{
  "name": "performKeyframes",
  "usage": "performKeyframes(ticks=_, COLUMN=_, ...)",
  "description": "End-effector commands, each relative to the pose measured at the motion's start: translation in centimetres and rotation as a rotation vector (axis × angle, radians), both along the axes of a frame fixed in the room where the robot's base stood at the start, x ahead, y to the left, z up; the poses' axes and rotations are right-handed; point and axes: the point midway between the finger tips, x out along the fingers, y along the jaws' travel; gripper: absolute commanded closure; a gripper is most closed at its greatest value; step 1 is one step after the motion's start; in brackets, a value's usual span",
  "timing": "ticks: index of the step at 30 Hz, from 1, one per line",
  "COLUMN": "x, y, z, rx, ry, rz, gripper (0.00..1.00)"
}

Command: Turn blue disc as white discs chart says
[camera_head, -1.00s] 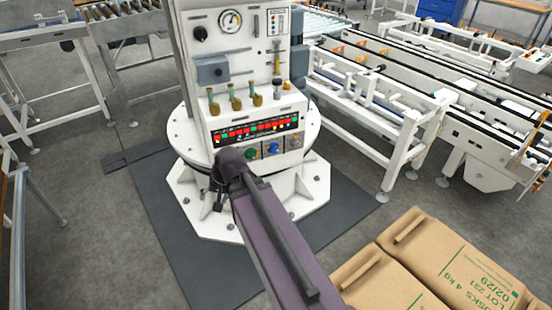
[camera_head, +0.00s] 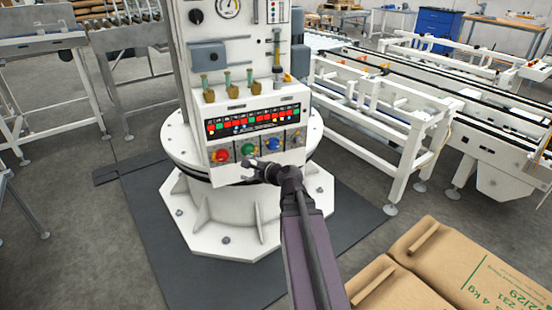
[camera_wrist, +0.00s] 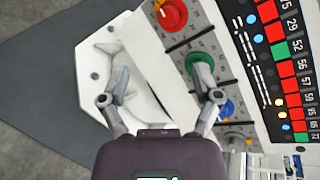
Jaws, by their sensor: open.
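The blue disc (camera_head: 273,143) is a round knob on the lower front panel of the white column, between the green disc (camera_head: 248,149) and a knob at the right end. In the wrist view the blue disc (camera_wrist: 226,110) lies right of my right finger. My gripper (camera_head: 250,165) is open and empty, just below the green disc. In the wrist view my gripper (camera_wrist: 160,97) has its right fingertip near or overlapping the green disc (camera_wrist: 200,65). The chart (camera_head: 255,118) is a dark strip above the knobs, with red and green number cells and small coloured discs.
A red disc (camera_head: 221,156) is left of the green one. Several brass-coloured fittings (camera_head: 228,82) stand on the ledge above the chart. Cardboard-coloured sacks (camera_head: 440,265) lie at the lower right. A white conveyor frame (camera_head: 400,125) stands to the right.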

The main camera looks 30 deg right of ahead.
Motion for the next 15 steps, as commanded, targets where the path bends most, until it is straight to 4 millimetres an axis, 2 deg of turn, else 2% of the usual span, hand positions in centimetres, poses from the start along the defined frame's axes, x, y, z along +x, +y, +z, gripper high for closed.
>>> performKeyframes(ticks=1, x=-0.1, y=-1.5, z=-1.3, rx=0.059, ry=-0.020, rz=-0.053, gripper=0.19)
performKeyframes(ticks=9, x=-1.3, y=-9.4, z=-3.0, rx=0.411, ry=-0.143, rz=-0.318, gripper=0.19)
performKeyframes(ticks=15, x=-2.6, y=-13.9, z=-3.8, rx=0.610, ry=-0.221, rz=-0.450, gripper=0.19)
